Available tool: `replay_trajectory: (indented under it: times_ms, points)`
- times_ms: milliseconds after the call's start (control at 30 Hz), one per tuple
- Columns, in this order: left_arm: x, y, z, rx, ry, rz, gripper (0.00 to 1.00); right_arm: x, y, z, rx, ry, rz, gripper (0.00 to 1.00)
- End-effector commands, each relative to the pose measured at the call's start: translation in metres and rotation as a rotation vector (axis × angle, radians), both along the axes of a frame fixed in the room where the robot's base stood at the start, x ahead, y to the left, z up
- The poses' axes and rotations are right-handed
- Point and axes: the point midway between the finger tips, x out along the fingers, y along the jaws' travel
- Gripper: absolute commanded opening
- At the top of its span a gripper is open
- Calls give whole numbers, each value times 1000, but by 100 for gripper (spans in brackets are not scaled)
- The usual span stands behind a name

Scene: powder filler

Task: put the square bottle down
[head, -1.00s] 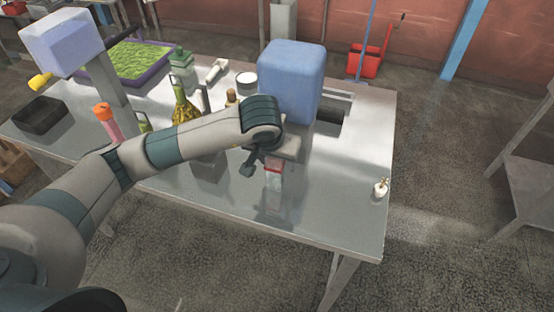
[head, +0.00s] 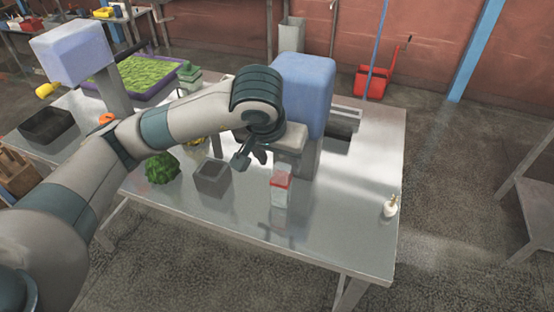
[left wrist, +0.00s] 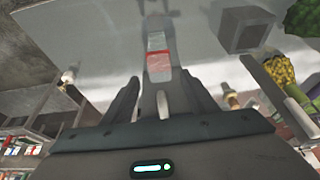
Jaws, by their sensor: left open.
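The square bottle (head: 280,188) is clear with a red band near its top. It stands upright on the metal table (head: 330,235), in front of the blue-topped machine (head: 304,92). My left gripper (head: 249,156) is open and empty, above and to the left of the bottle in the head view, apart from it. My right gripper is not in view.
A grey square container (head: 213,178) and a green leafy clump (head: 161,168) stand left of the bottle. A small white bottle (head: 390,207) stands near the right edge. The table's front right is clear. A purple tray (head: 160,85) lies at the back left.

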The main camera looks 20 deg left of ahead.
Motion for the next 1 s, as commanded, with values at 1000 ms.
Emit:
replay_trajectory:
  times_ms: [1000]
  points:
    - [-11,0,26,0,0,-1,53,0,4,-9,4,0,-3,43]
